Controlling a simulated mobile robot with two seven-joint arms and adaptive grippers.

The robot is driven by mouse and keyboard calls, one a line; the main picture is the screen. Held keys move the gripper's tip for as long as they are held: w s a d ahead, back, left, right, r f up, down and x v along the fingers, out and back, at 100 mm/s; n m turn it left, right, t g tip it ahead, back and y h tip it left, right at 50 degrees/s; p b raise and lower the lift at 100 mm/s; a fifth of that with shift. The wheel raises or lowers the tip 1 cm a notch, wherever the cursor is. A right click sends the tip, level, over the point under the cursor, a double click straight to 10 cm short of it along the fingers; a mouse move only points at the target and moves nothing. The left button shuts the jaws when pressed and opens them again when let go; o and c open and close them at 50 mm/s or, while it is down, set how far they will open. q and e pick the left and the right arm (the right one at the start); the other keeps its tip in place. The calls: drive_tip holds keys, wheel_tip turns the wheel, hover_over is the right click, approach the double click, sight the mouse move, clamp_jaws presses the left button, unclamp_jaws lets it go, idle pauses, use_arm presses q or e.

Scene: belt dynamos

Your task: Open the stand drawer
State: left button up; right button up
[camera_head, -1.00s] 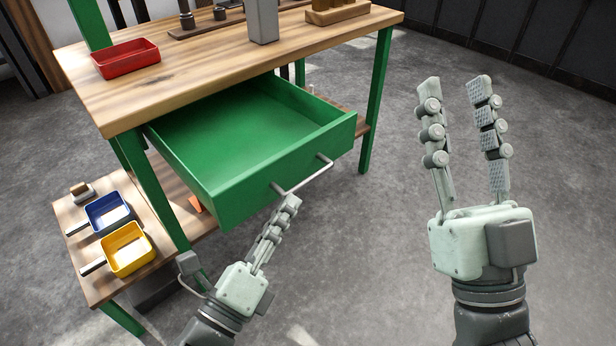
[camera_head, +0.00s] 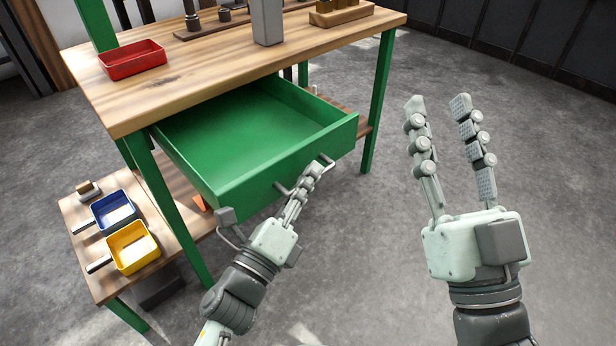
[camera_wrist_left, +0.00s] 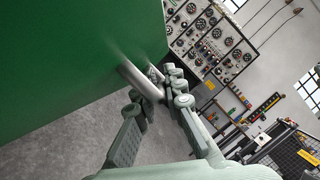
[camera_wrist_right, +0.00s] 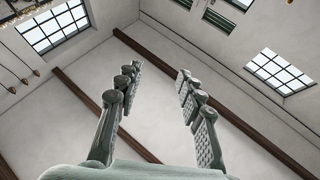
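The green stand drawer (camera_head: 255,125) is pulled well out from under the wooden tabletop, and its empty inside shows in the head view. Its silver handle (camera_head: 283,188) is on the front panel. My left gripper (camera_head: 316,170) is at the right part of this handle. In the left wrist view, the handle (camera_wrist_left: 140,80) lies between the fingertips of the left gripper (camera_wrist_left: 155,92), which look closed on it; the exact contact is partly hidden. My right gripper (camera_head: 438,103) is open and empty to the right of the drawer, with fingers pointing up (camera_wrist_right: 158,72).
The green-legged stand (camera_head: 372,100) carries a red tray (camera_head: 133,60), a grey block (camera_head: 267,22) and a wooden holder (camera_head: 343,14). A low side table (camera_head: 98,278) holds blue (camera_head: 113,211) and yellow (camera_head: 133,248) trays. The floor to the right is clear.

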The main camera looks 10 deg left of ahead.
sight(289, 166)
use_arm(q)
drive_tip(key=shift+f, duration=0.1)
clamp_jaws()
